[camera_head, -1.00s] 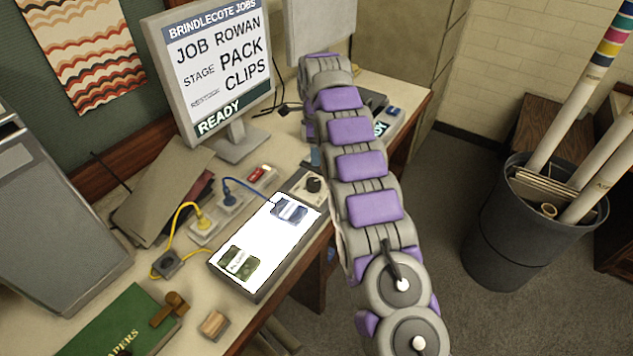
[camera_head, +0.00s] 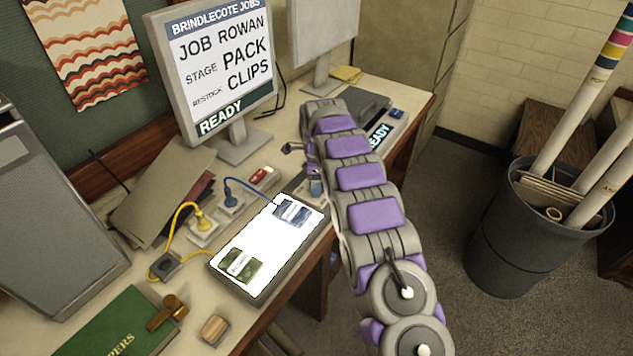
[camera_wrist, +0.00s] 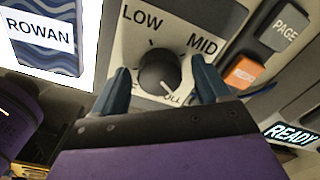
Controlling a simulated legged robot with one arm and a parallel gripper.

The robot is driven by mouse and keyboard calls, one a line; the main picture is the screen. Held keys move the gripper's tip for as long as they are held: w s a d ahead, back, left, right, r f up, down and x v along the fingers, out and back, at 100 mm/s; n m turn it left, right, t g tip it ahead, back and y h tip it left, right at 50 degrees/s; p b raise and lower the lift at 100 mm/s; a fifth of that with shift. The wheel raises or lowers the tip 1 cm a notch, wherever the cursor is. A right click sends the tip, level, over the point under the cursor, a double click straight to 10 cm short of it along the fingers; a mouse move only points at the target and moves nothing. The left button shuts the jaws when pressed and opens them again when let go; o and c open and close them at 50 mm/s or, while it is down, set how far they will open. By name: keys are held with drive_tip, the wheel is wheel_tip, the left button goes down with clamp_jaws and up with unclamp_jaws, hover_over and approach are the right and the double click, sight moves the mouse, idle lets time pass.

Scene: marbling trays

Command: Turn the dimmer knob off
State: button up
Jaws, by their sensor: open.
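The dimmer knob (camera_wrist: 156,66) is a round dark knob on a pale plate (camera_wrist: 140,22) in the wrist view. LOW is printed above left of it and MID above right; a third label below right is partly covered. A white pointer line on the knob points down and right, toward that label. My gripper (camera_wrist: 161,71) is open, with one blue finger on each side of the knob; I cannot tell whether either touches it. In the head view my arm reaches over the desk and hides the knob.
A lit white light pad (camera_head: 255,255) with cards lies beside the knob plate. An orange button (camera_wrist: 243,73) and a PAGE button (camera_wrist: 283,28) are close to the right finger. Cables, a monitor (camera_head: 218,75) and a bin (camera_head: 525,235) stand around.

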drive_tip(key=shift+a, duration=0.1)
drive_tip(key=shift+d, duration=0.45)
drive_tip(key=c, duration=0.4)
drive_tip(key=shift+a, duration=0.1)
drive_tip(key=c, duration=0.6)
